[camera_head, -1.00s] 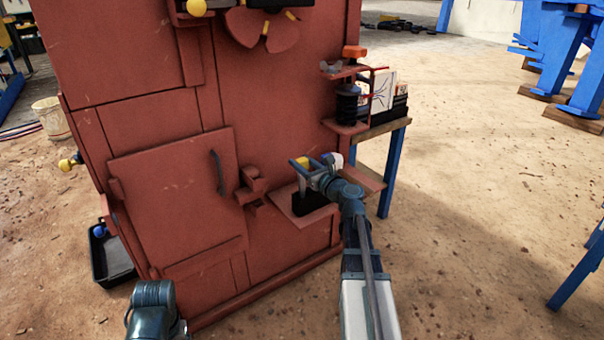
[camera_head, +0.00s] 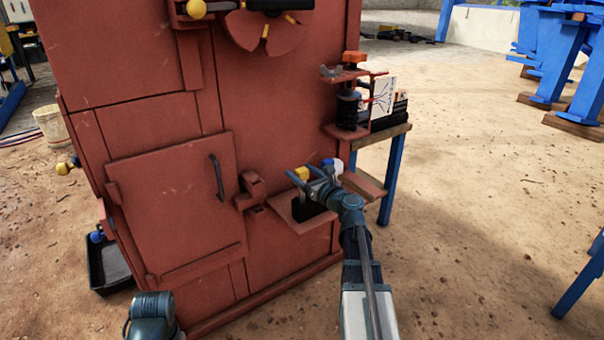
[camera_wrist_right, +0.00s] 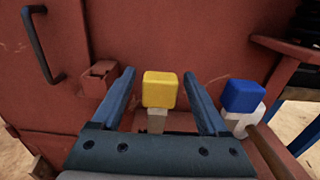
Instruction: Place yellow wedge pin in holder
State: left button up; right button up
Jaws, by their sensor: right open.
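The yellow wedge pin (camera_head: 301,173) shows a yellow block-shaped head at the red machine's small shelf. In the right wrist view its yellow head (camera_wrist_right: 160,89) sits on a pale shank, upright, its lower end hidden behind my gripper. My right gripper (camera_head: 308,170) is open, with one finger on each side of the yellow head in the wrist view; gaps show on both sides. I cannot tell which part is the holder; a red bracket (camera_head: 252,188) juts from the panel left of the pin.
A blue-headed pin (camera_wrist_right: 242,95) with a white body stands just right of my right gripper. The red shelf (camera_head: 285,208) has a dark opening. A clamp stand with an orange knob (camera_head: 354,57) and a blue-legged table (camera_head: 388,180) are at right.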

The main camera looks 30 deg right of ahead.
jog(key=shift+r, duration=0.3)
jog(key=s+d, duration=0.1)
jog(key=s, duration=1.1)
jog(key=shift+f, duration=0.15)
jog(key=s+a+f+n+g+y, duration=0.1)
jog(key=a+f+n+g+y, duration=0.1)
jog(key=a+f+n+g, duration=0.45)
jog(key=a+f+n+g+y, duration=0.25)
jog(key=a+n, duration=0.55)
jog(key=a, duration=0.6)
jog(key=s+a+f+n+g+y, duration=0.1)
jog(key=a+f+n+g+y, duration=0.15)
jog(key=a+f+n, duration=0.65)
jog(key=s+a+f+n+g+h, duration=0.2)
jog(key=s+a+n+g+h, duration=0.1)
jog(key=s+n, duration=0.3)
jog(key=s+a+f+n+g+h, duration=0.1)
jog(key=s+a+n+g+h, duration=0.2)
jog(key=n, duration=0.6)
jog(key=s+a+h, duration=0.2)
jog(key=s+h, duration=0.1)
jog(key=s, duration=0.1)
jog(key=shift+s+a+f+n+g+h, duration=0.2)
jog(key=shift+f+n+g+h, duration=0.1)
jog(key=shift+f+n+g, duration=0.1)
